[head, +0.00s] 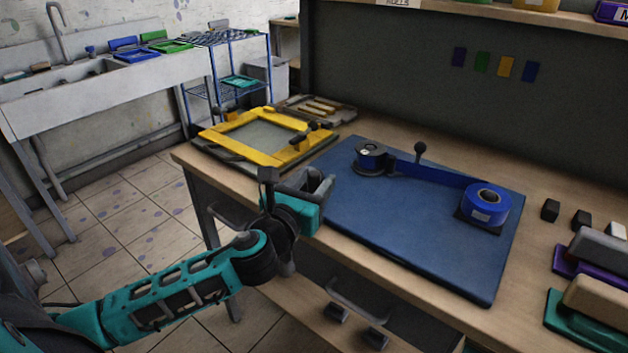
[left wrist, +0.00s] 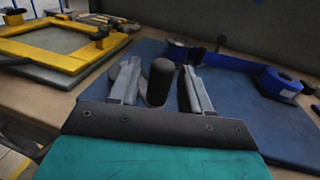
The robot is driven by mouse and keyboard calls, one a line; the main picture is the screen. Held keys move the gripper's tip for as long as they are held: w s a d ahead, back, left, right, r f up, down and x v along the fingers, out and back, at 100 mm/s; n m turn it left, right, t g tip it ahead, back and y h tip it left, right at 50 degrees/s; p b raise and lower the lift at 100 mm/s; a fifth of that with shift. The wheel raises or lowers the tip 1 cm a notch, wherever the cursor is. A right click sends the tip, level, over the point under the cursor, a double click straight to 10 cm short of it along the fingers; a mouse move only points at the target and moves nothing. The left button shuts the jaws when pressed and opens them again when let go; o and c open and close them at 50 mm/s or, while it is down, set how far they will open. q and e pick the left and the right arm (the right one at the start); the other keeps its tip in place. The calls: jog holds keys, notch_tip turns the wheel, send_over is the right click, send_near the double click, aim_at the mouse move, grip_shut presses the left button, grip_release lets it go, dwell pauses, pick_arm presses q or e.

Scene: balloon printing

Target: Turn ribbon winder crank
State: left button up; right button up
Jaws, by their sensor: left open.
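The ribbon winder lies on the blue mat (head: 400,235). It has a dark spool (head: 372,157) at the left, a blue ribbon band and a blue ribbon roll (head: 487,204) at the right. The crank's black ball knob (head: 420,147) stands up on a thin stem beside the band; it also shows in the left wrist view (left wrist: 221,41). My left gripper (head: 314,182) is open over the mat's left edge, apart from the winder and short of the crank. In the left wrist view a dark rounded post shows between the fingers; I cannot tell what it belongs to. My right gripper is out of view.
A yellow printing frame (head: 266,143) stands left of the mat. Small dark blocks (head: 550,210) and squeegees (head: 597,294) lie at the right. A dark panel with colour swatches rises behind. The mat's front half is clear.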

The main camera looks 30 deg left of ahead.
pick_arm(q)
jog(key=shift+w, duration=0.2)
grip_shut()
dwell(0.4)
